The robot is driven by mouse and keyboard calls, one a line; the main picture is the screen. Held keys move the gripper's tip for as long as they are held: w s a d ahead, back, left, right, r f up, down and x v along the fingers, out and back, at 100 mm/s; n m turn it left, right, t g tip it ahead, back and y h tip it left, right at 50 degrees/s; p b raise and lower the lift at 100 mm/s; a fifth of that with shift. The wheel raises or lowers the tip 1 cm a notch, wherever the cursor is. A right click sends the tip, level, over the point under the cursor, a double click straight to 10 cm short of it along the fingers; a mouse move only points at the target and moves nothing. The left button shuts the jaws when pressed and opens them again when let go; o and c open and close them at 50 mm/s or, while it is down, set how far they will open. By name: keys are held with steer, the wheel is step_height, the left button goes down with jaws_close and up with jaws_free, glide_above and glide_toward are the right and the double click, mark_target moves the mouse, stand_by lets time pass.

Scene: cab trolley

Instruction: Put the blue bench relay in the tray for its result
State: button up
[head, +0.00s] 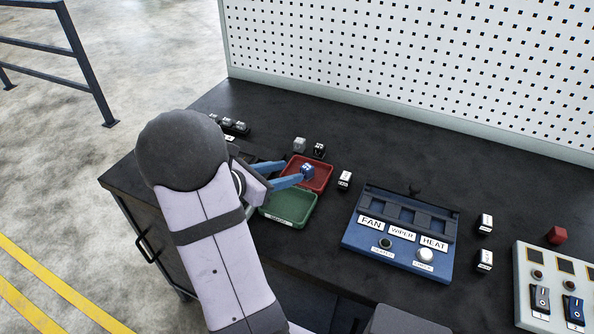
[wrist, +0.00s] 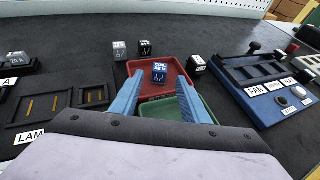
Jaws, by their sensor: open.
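The blue relay (head: 307,171), a small cube with white markings, is in the red tray (head: 323,186), near its middle. The wrist view shows the relay (wrist: 159,72) just ahead of and between the fingertips. My gripper (head: 291,174) has blue fingers, spread apart over the trays; it is open and holds nothing. I cannot tell whether a finger touches the relay. The green tray (head: 292,219) adjoins the red one on the near side and looks empty where visible; my fingers partly cover both trays in the wrist view.
A blue test bench (head: 375,258) labelled FAN, WIPER and HEAT stands right of the trays; its slots look empty. Grey (head: 300,144), black (head: 319,149) and white-faced (head: 344,180) relays stand near the red tray. A control box (head: 528,273) is at far right.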

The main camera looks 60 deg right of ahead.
steer(key=shift+v, duration=1.85)
steer(key=shift+w+a, duration=0.1)
steer(key=w+a, duration=0.1)
steer(key=a, duration=0.1)
steer(key=w+a+t+y+b, duration=0.1)
steer(key=w+a, duration=0.1)
steer(key=a, duration=0.1)
steer(key=w+a+y+b, duration=0.1)
steer(key=w+a, duration=0.1)
steer(key=shift+a+f+t, duration=0.2)
steer(key=shift+a+t, duration=0.05)
steer(key=shift+t, duration=0.05)
steer(key=a, duration=0.2)
steer(key=w+a+y, duration=0.1)
steer(key=a, duration=0.1)
steer(key=a+t+y+p, duration=0.1)
steer(key=a, duration=0.1)
steer(key=shift+w+f, duration=0.2)
steer(key=shift+f, duration=0.1)
steer(key=s+a+f+m+t+y+p, duration=0.1)
steer(key=a+m+y+p, duration=0.2)
steer(key=a, duration=0.9)
steer(key=s+a+f+m+t+y+p, duration=0.1)
steer(key=a+m+y+p, duration=0.3)
steer(key=a+m, duration=0.6)
steer(key=s+a+y, duration=0.1)
steer(key=a, duration=0.1)
steer(key=shift+s+a, duration=0.2)
steer(key=shift+a, duration=0.05)
steer(key=shift+f, duration=0.15)
